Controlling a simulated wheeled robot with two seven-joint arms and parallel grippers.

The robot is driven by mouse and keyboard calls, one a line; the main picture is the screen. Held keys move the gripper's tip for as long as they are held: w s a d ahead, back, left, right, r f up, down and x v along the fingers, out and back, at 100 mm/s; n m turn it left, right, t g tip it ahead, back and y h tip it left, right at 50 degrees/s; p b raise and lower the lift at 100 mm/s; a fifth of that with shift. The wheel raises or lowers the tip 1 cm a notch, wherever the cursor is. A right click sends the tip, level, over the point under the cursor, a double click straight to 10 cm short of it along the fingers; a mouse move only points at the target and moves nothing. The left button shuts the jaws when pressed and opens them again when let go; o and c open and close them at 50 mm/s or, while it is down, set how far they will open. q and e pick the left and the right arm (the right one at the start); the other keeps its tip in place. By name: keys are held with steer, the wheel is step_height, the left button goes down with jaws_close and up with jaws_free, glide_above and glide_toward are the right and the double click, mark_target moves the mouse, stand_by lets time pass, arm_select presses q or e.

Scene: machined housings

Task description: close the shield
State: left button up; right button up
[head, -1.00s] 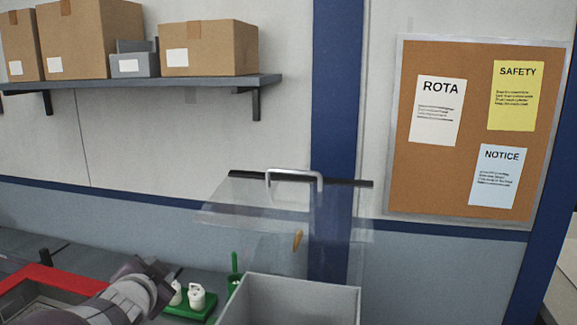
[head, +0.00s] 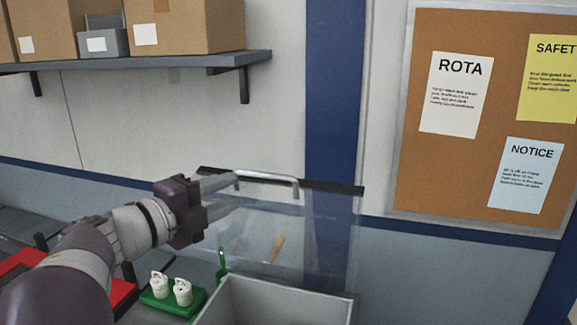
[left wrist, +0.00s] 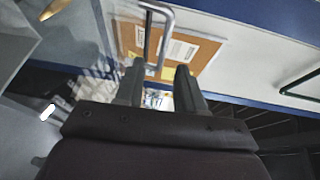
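The shield (head: 322,225) is a clear panel with a dark top edge and a grey metal handle (head: 270,178). It stands raised behind a pale grey open-topped box (head: 285,303). My left gripper (head: 237,194) is at the left end of the handle, its two fingers apart with nothing held between them. In the left wrist view the handle (left wrist: 168,32) shows just beyond the open fingertips (left wrist: 160,70); I cannot tell whether they touch it. My right gripper is not in view.
A green tray (head: 160,306) with white parts (head: 182,292) sits left of the box. A red-edged tray (head: 120,292) lies partly behind my left arm. A shelf (head: 200,63) with cartons and a notice board (head: 400,130) are on the wall behind.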

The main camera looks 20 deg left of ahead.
mark_target(263, 176)
arm_select(q)
steer(key=w+p, duration=0.1)
steer(key=r+p, duration=0.1)
steer(key=p, duration=0.1)
steer(key=shift+w+d+r, duration=0.15)
steer(key=shift+w+d, duration=0.25)
steer(key=x, duration=0.2)
steer(key=p+x, duration=0.1)
steer(key=x, duration=0.2)
steer(key=f+x, duration=0.1)
steer(key=x, duration=0.2)
steer(key=shift+p, duration=0.35)
steer(key=shift+w, duration=0.1)
steer(key=shift+s+a+r, duration=0.2)
steer(key=shift+s+a, duration=0.05)
steer(key=shift+s, duration=0.35)
steer(key=shift+w+d+f, duration=0.1)
steer(key=shift+w+f, duration=0.1)
steer(key=shift+w, duration=0.15)
jaws_close()
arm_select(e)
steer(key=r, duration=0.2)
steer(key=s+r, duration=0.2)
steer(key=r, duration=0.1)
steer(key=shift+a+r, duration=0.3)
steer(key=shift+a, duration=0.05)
